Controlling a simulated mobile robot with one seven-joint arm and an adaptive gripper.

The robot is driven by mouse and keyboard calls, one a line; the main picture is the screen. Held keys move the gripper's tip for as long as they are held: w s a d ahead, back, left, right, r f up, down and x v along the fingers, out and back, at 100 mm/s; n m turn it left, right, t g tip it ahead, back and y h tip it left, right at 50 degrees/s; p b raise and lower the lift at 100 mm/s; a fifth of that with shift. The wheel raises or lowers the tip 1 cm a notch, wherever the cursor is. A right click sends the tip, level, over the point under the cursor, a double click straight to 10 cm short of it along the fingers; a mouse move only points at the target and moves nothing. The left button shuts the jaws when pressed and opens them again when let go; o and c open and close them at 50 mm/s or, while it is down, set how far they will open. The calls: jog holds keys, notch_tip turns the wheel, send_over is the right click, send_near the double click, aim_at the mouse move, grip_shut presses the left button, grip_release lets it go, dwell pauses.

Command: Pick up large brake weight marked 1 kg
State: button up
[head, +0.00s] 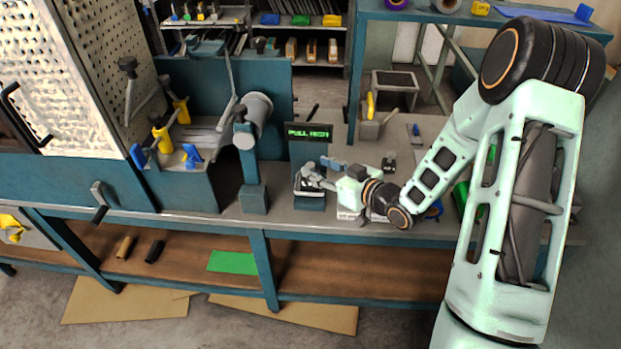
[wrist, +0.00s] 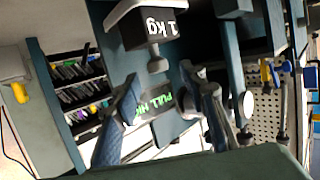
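The large brake weight (wrist: 150,28) is a dark block with a white "1 kg" mark, which appears upside down in the wrist view. It has a pale top and a small grey knob (wrist: 158,64). My gripper (wrist: 162,84) is open, with a finger on each side of the knob and visible gaps between. Nothing is clamped between the fingers. In the head view my gripper (head: 318,180) is low over the bench, by a small teal stand (head: 310,202). The fingers and grey parts overlap there, so I cannot make out the weight clearly.
A display reading "PULL HIGH" (head: 308,131) stands just behind my gripper. A teal post (head: 252,198) and a grey cylinder (head: 257,110) stand left of it. Loose items lie on the bench to the right. A lower shelf (head: 180,255) runs under the bench.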

aim_at(313, 167)
jog(key=x, duration=0.4)
jog(key=shift+f, duration=0.25)
jog(key=shift+c, duration=0.7)
grip_shut()
